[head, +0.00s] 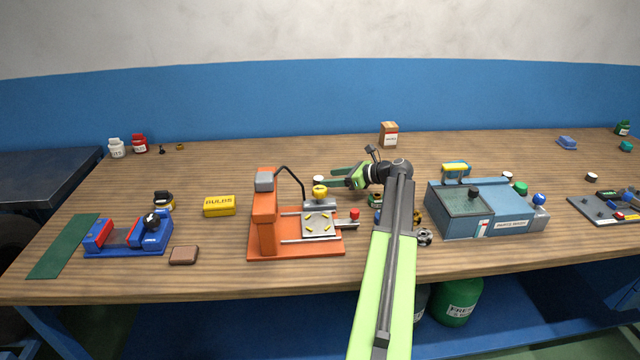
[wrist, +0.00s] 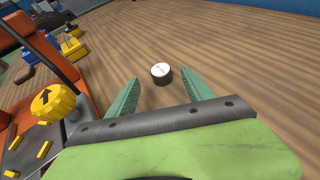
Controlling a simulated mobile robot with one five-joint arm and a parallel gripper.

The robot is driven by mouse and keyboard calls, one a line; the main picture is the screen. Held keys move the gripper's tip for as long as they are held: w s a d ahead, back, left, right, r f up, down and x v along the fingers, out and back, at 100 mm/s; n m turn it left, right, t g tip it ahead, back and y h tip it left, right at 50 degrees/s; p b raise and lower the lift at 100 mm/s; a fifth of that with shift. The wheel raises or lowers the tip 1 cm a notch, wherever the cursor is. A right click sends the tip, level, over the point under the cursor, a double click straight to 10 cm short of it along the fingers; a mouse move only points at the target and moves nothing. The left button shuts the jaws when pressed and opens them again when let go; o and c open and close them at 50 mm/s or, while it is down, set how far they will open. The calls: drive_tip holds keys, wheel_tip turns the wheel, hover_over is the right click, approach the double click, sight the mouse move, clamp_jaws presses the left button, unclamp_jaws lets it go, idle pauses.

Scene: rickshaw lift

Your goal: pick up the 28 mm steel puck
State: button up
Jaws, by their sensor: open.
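A small round puck with a white marked top and dark sides stands on the bench in the wrist view (wrist: 161,74). It also shows in the head view (head: 319,180), behind the orange press. My gripper (wrist: 160,79) is open, with its two green fingers spread. The puck appears centred between the fingertips and slightly beyond them, with visible space on both sides. I cannot tell the fingertips' height above the bench. In the head view my gripper (head: 332,177) points left, with its tips close to the puck.
The orange press (head: 262,225) with its yellow knob (wrist: 52,102) stands close on the left in the wrist view. A blue-grey parts washer (head: 460,212) stands right of my arm. A small box (head: 389,135) stands at the back. The bench beyond the puck is clear.

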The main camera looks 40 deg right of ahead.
drive_tip(key=b+x, duration=0.1)
drive_tip(key=x, duration=0.3)
drive_tip(key=shift+w+f+b, duration=0.25)
drive_tip(key=shift+w+b, duration=0.1)
drive_tip(key=shift+b, duration=0.05)
drive_tip(key=shift+s, duration=0.1)
drive_tip(key=shift+c, duration=0.3)
clamp_jaws()
